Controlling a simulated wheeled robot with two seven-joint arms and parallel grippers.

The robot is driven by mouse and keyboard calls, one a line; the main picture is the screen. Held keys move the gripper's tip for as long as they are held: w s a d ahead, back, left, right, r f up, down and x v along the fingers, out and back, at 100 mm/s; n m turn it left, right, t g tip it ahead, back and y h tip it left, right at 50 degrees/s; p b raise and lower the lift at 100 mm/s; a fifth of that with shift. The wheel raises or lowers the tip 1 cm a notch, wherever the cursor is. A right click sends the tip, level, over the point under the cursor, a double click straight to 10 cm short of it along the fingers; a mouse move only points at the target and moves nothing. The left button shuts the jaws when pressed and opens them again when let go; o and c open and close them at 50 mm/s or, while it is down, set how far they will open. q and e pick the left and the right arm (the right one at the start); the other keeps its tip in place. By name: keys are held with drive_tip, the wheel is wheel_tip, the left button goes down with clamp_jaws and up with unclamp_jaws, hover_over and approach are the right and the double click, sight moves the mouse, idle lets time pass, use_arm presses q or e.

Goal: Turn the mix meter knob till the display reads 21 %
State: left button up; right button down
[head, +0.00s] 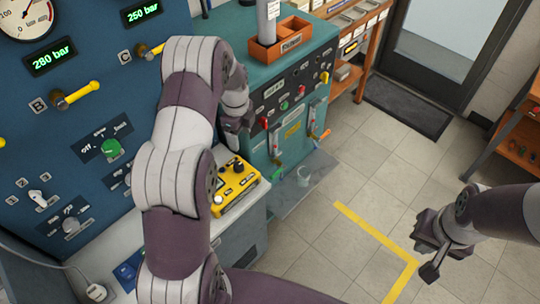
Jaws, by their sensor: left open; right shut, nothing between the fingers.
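A yellow box (247,184) with black knobs on its top sits on the grey bench beside the blue panel. It may be the mix meter; no display with a % reading can be made out, and my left arm hides part of the box's left side. My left gripper (234,143) is open and points down just above and behind the yellow box, apart from its knobs as far as I can see. My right gripper (430,262) is shut and empty over the tiled floor at the right, far from the box.
The blue panel (85,120) has a gauge, green displays reading 280 bar and 250 bar, yellow handles and a green knob. A teal cabinet (262,150) with levers and an orange tray (280,43) stands behind the box. The floor (345,235) between my arms is open.

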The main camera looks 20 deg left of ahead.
sight(238, 164)
use_arm(q)
drive_tip(key=shift+m, duration=0.8)
drive_tip(key=f+p, duration=0.1)
drive_tip(key=f, duration=0.2)
drive_tip(key=f+p, duration=0.1)
drive_tip(key=f, duration=0.2)
drive_tip(key=s+a+f+p, duration=0.1)
drive_tip(key=f, duration=0.2)
drive_tip(key=shift+s+f, duration=0.1)
drive_tip(key=shift+f, duration=0.2)
drive_tip(key=shift+s+a+f+p, duration=0.1)
drive_tip(key=shift+a+f+p, duration=0.1)
drive_tip(key=shift+f, duration=0.35)
drive_tip(key=shift+s+a+f+p, duration=0.1)
drive_tip(key=shift+f+p, duration=0.05)
drive_tip(key=shift+f, duration=0.4)
drive_tip(key=shift+s+f, duration=0.1)
drive_tip(key=shift+f, duration=0.15)
drive_tip(key=shift+d+f, duration=0.15)
drive_tip(key=c, duration=1.1)
drive_tip(key=shift+o, duration=0.2)
use_arm(e)
drive_tip(key=shift+n, duration=0.9)
drive_tip(key=r, duration=0.1)
drive_tip(key=s+a+r, duration=0.1)
drive_tip(key=s+r, duration=0.1)
drive_tip(key=r, duration=0.1)
drive_tip(key=shift+a, duration=0.25)
